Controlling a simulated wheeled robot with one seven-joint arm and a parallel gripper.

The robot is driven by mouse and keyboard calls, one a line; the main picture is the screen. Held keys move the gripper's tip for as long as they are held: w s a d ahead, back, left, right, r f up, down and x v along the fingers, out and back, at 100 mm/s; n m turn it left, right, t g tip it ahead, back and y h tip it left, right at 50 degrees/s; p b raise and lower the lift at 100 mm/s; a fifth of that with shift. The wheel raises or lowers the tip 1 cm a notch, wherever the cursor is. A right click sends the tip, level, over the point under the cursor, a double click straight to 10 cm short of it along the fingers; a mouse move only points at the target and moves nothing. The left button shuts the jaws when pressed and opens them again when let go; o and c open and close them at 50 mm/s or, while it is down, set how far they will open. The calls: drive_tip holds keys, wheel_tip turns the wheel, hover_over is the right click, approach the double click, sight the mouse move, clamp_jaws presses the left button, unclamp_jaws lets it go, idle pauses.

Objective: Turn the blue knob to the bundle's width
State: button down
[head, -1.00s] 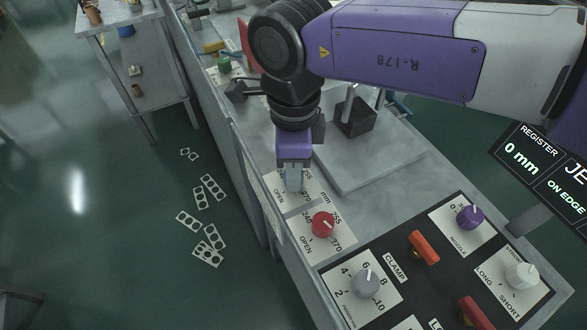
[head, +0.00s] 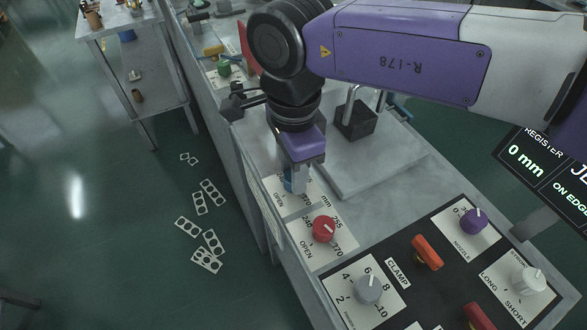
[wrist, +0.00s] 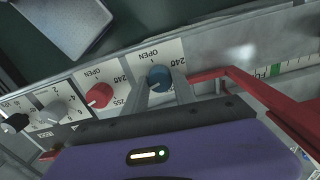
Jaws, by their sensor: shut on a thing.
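The blue knob (wrist: 159,78) sits on a white dial plate marked OPEN and 240 in the wrist view, with a small light pointer mark near its top edge. My gripper (wrist: 165,92) has its two fingers on either side of the knob and is shut on it. In the head view my gripper (head: 294,180) points down at the same dial, and a little blue of the knob (head: 289,185) shows beside the fingers. Most of that dial's scale is hidden by the gripper. I cannot see a bundle clearly in either view.
A red knob (head: 324,229) on a similar dial is just beside it. Nearby are a grey knob (head: 368,288), a purple knob (head: 473,221), a white knob (head: 528,280) and an orange handle (head: 427,252). A screen (head: 540,165) reads REGISTER 0 mm. Punched strips (head: 207,262) lie on the floor.

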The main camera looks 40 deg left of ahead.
drive_tip(key=c, duration=1)
unclamp_jaws()
drive_tip(key=shift+r, duration=0.1)
wheel_tip(320, 180, up, 8)
drive_tip(key=shift+f+b, duration=0.15)
drive_tip(key=shift+b, duration=0.2)
